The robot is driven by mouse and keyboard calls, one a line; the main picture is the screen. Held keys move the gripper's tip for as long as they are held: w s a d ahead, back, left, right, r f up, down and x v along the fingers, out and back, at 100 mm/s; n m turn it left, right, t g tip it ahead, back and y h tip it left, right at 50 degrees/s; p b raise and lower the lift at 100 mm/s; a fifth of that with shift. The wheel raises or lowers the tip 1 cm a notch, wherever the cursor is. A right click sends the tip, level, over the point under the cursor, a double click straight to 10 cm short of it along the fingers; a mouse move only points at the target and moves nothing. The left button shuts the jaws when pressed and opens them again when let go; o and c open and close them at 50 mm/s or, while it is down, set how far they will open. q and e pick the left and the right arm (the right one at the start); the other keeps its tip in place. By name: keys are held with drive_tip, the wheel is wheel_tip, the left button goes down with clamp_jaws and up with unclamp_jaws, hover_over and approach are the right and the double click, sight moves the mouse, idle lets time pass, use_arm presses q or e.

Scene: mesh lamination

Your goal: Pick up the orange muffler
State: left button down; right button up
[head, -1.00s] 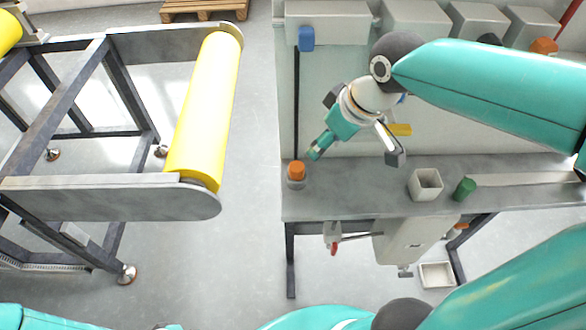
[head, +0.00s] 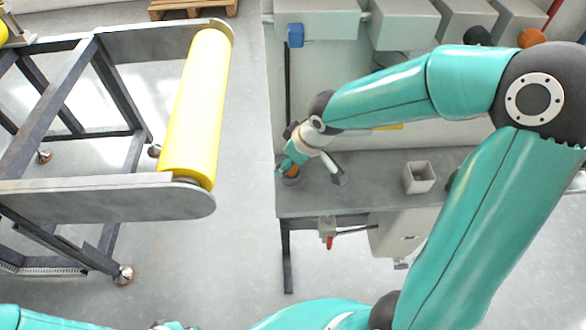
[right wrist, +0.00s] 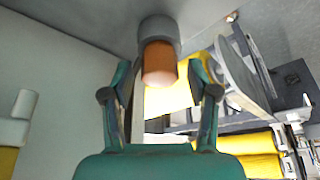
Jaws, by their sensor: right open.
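The orange muffler (head: 291,170) is at the left end of the grey workbench, mostly covered by my right gripper (head: 286,164) in the head view. In the right wrist view the muffler (right wrist: 159,64) shows as an orange cylinder with a grey collar (right wrist: 159,32). It lies ahead of and between the two spread fingers of my right gripper (right wrist: 160,92). The right gripper is open and I see no finger touching the muffler. My left gripper is not in view.
The workbench (head: 330,199) carries a square open grey box (head: 419,177) right of the gripper. Grey cabinets (head: 400,24) line the back. A frame with a yellow roller (head: 196,110) stands at left, with open floor (head: 245,225) between it and the bench.

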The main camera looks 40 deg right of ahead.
drive_tip(key=shift+w+f, duration=0.15)
drive_tip(key=shift+f, duration=0.3)
drive_tip(key=c, duration=1.1)
clamp_jaws()
drive_tip(key=shift+r, duration=0.25)
